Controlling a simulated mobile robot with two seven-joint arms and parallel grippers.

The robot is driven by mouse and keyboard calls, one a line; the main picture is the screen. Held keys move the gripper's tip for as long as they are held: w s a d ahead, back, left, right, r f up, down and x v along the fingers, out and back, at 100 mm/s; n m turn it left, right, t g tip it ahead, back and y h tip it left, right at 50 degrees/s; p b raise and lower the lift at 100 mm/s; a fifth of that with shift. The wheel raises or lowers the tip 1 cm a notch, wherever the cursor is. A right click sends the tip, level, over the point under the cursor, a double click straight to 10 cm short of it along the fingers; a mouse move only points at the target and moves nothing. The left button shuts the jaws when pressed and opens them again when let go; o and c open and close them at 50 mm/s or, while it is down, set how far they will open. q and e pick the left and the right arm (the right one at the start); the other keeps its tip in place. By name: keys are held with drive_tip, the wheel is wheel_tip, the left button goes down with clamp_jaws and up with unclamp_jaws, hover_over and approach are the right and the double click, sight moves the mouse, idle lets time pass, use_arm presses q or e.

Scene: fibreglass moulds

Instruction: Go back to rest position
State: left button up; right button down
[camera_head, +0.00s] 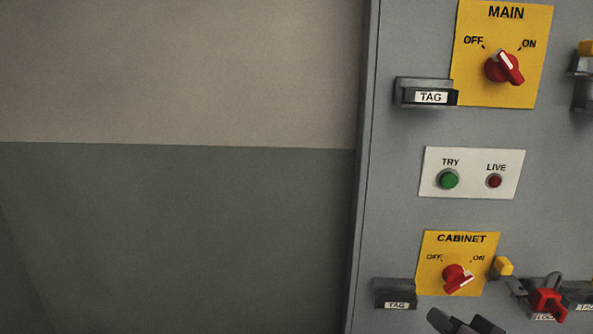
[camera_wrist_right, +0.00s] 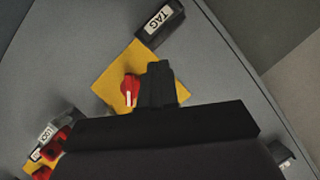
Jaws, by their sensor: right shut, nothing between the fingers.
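My right gripper (camera_head: 464,326) shows at the bottom edge of the head view as two dark tips, just below the yellow CABINET plate (camera_head: 427,285). In the right wrist view its fingers (camera_wrist_right: 157,84) are together and empty, in front of the plate and beside the red cabinet knob (camera_wrist_right: 130,90). I cannot tell the gap to the panel. The red cabinet knob (camera_head: 457,278) has a white mark; its exact setting is hard to tell. My left gripper is not in view.
The grey panel (camera_head: 400,200) carries the MAIN switch (camera_head: 504,67), white mark toward OFF, and TRY/LIVE plate (camera_head: 472,190). TAG holders (camera_head: 427,92) (camera_head: 395,294) stick out, as does a red padlock (camera_head: 548,303) near the right gripper. The wall (camera_head: 170,230) at left is bare.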

drive_tip(key=s+a+f+n+g+h, duration=0.1)
drive_tip(key=s+f+n+g, duration=0.15)
drive_tip(key=s+f, duration=0.45)
drive_tip(key=s+f+n+g, duration=0.2)
drive_tip(key=s+f+g, duration=0.15)
drive_tip(key=s, duration=0.65)
drive_tip(key=s+a+f+n+g+h, duration=0.1)
drive_tip(key=s+f+n+g, duration=0.3)
drive_tip(key=s, duration=0.5)
drive_tip(key=w+a+f+t+y, duration=0.2)
drive_tip(key=w+f+t, duration=0.4)
drive_tip(key=f, duration=0.3)
drive_tip(key=shift+w+a+f+m, duration=0.25)
drive_tip(key=shift+w+a+m, duration=0.1)
drive_tip(key=shift+a, duration=0.1)
